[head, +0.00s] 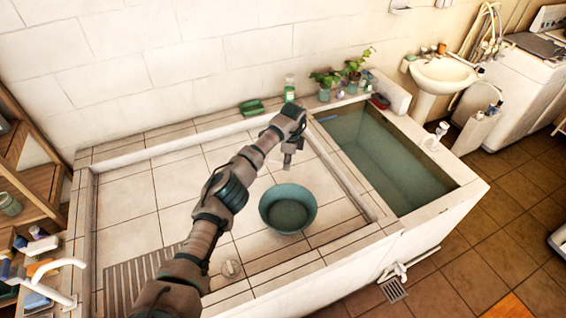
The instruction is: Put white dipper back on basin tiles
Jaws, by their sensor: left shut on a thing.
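My left gripper (288,160) points down over the tiled basin floor (140,215), just above and behind the teal bowl (287,208). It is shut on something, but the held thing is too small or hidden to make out. I cannot pick out the white dipper clearly against the white tiles. The bowl stands upright on the tiles, and a small gap shows between it and the gripper. My left arm crosses the basin from the bottom and covers part of the floor. My right gripper is not in view.
A deep water-filled trough (385,160) lies to the right. A green soap dish (251,107), a green bottle (289,88) and potted plants (352,70) stand along the back ledge. A small white item (434,140) is on the trough's right rim. The left tiles are clear.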

